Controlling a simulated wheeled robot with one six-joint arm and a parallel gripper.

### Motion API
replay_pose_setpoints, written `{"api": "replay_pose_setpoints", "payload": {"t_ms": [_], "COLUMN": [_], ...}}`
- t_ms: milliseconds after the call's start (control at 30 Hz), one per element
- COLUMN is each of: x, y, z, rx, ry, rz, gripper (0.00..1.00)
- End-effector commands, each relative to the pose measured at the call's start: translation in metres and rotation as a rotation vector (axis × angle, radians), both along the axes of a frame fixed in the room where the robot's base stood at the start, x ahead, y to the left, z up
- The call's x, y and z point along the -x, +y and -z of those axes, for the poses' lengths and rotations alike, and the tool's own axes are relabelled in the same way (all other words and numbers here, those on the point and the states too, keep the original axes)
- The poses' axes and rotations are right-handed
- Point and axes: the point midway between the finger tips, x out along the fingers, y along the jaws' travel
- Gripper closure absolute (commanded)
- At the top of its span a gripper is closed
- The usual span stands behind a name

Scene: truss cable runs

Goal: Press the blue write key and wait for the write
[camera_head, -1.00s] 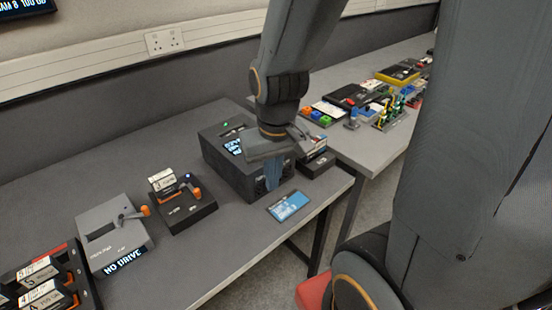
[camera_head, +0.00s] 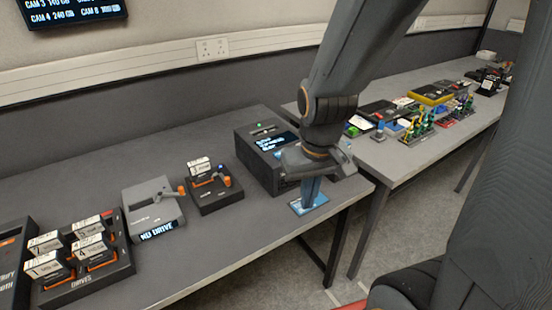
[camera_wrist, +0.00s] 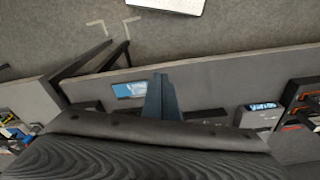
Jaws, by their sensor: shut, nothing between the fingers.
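The large black unit (camera_head: 252,150) stands near the right end of the near desk, with a lit screen (camera_head: 277,141) and a green light on top. My gripper (camera_head: 309,193) points down at its front right corner, fingers shut and empty. Its tips overlap a blue card (camera_head: 298,208) at the desk's front edge; I cannot tell whether they touch it. In the wrist view the fingers (camera_wrist: 164,98) are beside the card (camera_wrist: 130,90).
A grey reader (camera_head: 152,208) showing "NO DRIVE" and a rack (camera_head: 85,285) of labelled drives stand to the left. A second desk (camera_head: 400,165) with cassettes and coloured parts is at right, past a gap. A wall screen (camera_head: 72,10) is upper left. Free desk lies behind the dock.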

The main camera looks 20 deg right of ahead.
Motion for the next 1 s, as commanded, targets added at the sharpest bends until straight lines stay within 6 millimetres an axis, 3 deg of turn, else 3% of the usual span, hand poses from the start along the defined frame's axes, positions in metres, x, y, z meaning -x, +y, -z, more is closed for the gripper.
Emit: {"api": "replay_pose_setpoints", "payload": {"t_ms": [267, 467, 567, 767, 1000], "x": [-0.001, -0.016, -0.036, -0.095, -0.179], "y": [0.0, 0.011, 0.02, 0.034, 0.022], "z": [0.0, -0.004, -0.01, -0.028, -0.057], "rx": [-0.004, -0.101, -0.208, -0.462, -0.772], "ry": [0.0, 0.004, 0.008, 0.004, -0.014], "rz": [0.009, 0.196, 0.392, 0.839, 1.328], "gripper": [1.0, 1.0, 1.0, 1.0, 1.0]}}
